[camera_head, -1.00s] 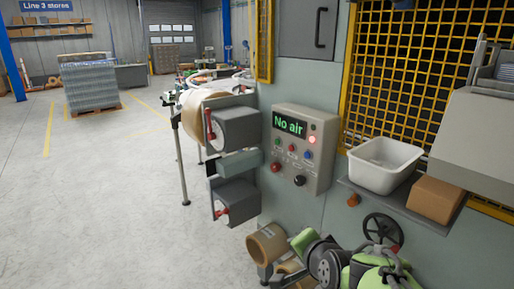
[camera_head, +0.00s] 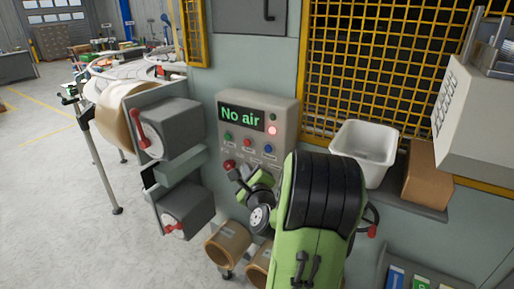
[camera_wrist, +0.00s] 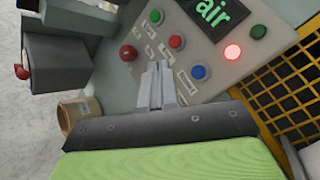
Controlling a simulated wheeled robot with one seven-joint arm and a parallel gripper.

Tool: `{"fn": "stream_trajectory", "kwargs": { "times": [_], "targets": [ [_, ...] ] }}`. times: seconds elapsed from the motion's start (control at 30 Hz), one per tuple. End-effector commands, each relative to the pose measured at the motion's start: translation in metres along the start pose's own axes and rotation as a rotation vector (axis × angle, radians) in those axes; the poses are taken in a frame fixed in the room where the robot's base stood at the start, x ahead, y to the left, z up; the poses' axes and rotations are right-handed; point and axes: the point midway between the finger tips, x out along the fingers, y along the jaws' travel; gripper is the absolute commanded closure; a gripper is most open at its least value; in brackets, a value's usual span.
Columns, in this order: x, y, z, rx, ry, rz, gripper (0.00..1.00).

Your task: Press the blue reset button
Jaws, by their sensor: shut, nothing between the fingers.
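The blue reset button (camera_head: 268,149) sits on the grey control panel (camera_head: 289,108), at the right end of a row with a green button (camera_head: 228,136) and a red button (camera_head: 248,142). In the wrist view the blue button (camera_wrist: 198,72) is uncovered, to the right of my fingertips. My gripper (camera_wrist: 158,66) is shut and empty, its fingers pointing toward the panel. In the head view my gripper (camera_head: 238,177) is partly hidden by my arm, low in front of the panel. I cannot tell the gap between fingertips and panel; the blue button is not touched.
The display (camera_head: 241,115) reads "No air" beside a lit red lamp (camera_head: 272,130). A red mushroom button (camera_head: 229,165) is at the panel's lower left. Grey units with red handles (camera_head: 152,140) stand left. A white bin (camera_head: 365,150) and a cardboard box (camera_head: 427,175) sit right.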

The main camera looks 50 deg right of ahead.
Motion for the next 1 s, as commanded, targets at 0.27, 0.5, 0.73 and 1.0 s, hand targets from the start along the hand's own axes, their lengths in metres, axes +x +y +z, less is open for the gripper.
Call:
{"fn": "stream_trajectory", "kwargs": {
  "times": [0.27,0.5,0.73,1.0],
  "targets": [
    [0.009,-0.005,-0.005,-0.003,-0.001,0.002,1.00],
    [0.034,-0.024,-0.023,-0.003,-0.001,0.002,1.00],
    [0.055,-0.039,-0.038,-0.004,0.000,0.004,1.00],
    [0.062,-0.044,-0.044,-0.005,-0.001,0.004,1.00]
  ]
}}
